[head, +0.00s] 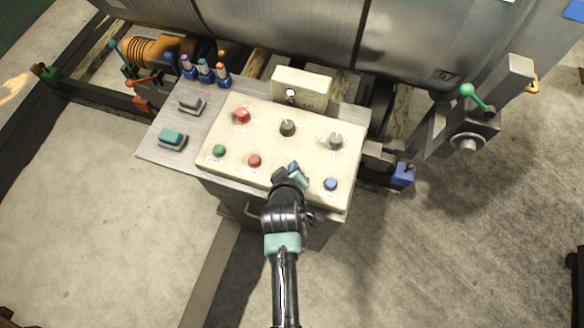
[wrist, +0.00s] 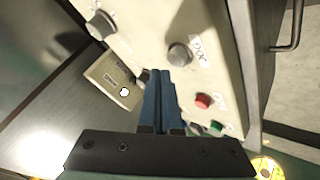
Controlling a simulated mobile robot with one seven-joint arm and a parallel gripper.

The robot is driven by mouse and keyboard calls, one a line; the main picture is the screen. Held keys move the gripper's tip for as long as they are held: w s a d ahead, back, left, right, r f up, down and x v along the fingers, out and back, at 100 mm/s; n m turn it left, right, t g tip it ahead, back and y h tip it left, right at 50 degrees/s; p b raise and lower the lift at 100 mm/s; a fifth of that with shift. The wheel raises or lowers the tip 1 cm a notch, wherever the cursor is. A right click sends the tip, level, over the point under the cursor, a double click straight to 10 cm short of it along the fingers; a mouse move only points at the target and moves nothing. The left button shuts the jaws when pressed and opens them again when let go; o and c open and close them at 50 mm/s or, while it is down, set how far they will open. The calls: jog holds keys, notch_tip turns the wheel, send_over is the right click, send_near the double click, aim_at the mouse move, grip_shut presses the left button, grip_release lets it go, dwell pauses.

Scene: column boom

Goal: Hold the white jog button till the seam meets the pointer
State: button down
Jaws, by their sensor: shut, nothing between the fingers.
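The cream control panel (head: 270,178) stands below a large steel cylinder (head: 290,30) in the head view. In the wrist view a pale grey-white round button (wrist: 180,53), with a label beside it that seems to read JOG, lies just beyond and right of my fingertips. In the head view my gripper (head: 296,170) covers that spot between the red and blue buttons. My gripper also shows in the wrist view (wrist: 158,78), with blue fingers shut together and empty. I cannot tell whether the fingertips touch the button. I cannot clearly make out the seam or the pointer.
Near my gripper are a red button (head: 254,160), a blue button (head: 330,184), a green button (head: 218,150), a red mushroom button (head: 242,115) and two knobs (head: 288,128). A small box with a white round lamp (head: 291,94) stands behind. Levers (head: 480,100) flank the right side.

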jog(key=shift+f, duration=0.15)
jog(key=shift+f+b, duration=0.3)
jog(key=shift+f+b, duration=0.4)
jog(key=shift+f, duration=0.2)
dwell(7.0)
